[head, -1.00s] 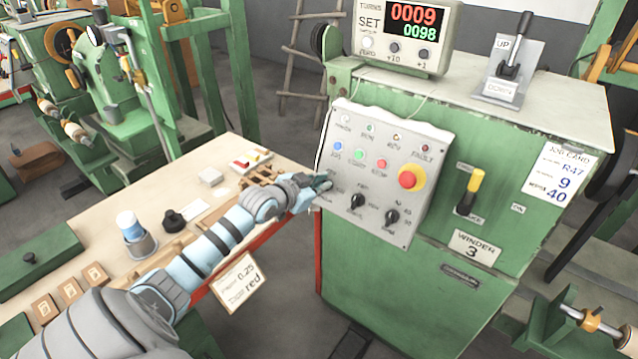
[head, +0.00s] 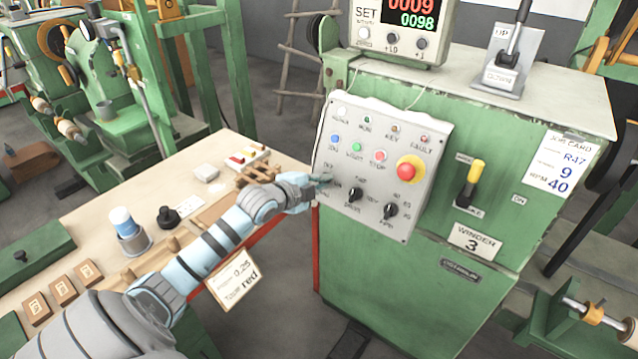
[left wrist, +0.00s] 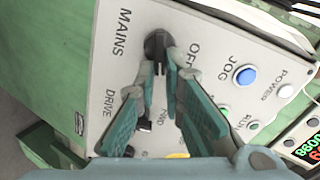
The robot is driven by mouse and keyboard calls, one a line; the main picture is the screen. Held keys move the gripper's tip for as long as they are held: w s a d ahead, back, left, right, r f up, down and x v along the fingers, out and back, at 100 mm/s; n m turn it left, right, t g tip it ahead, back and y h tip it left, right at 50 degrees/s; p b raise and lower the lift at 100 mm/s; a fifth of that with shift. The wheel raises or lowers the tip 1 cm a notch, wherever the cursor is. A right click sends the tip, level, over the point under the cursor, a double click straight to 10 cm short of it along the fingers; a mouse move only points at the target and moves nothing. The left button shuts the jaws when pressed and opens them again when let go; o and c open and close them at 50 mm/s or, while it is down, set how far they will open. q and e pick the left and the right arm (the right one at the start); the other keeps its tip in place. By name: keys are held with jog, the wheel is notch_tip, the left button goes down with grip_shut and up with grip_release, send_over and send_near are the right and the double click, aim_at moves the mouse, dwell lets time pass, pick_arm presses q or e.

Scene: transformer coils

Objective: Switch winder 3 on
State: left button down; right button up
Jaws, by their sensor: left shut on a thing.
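Winder 3 is the green machine (head: 420,265) with a "WINDER 3" plate (head: 474,243). Its grey control panel (head: 335,125) faces me. In the left wrist view the dark MAINS knob (left wrist: 157,44) sits on the panel (left wrist: 220,35) between the words MAINS and OFF. My left gripper (left wrist: 164,68) is shut on this knob; I cannot tell which way the knob points. In the head view my left gripper (head: 318,181) is at the panel's left edge and hides the knob. The POWER lamp (left wrist: 286,91) looks pale. My right gripper is not in view.
The panel also bears a red stop button (head: 408,169) on yellow, a DRIVE knob (head: 355,194) and another knob (head: 391,210). A lit counter (head: 405,30) and an UP/DOWN lever (head: 514,45) stand on top. A wooden bench (head: 100,205) lies left. A yellow-handled lever (head: 475,175) is right.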

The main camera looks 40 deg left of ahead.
pick_arm(q)
jog(key=shift+s+f+m+b, duration=0.15)
jog(key=shift+m+b, duration=0.15)
jog(key=shift+m, duration=0.6)
jog(key=shift+f+m+b, duration=0.15)
jog(key=shift+m+b, duration=0.1)
jog(key=shift+m, duration=0.65)
jog(key=c, duration=1.7)
grip_release()
jog(key=v, duration=0.7)
jog(key=shift+s, duration=0.25)
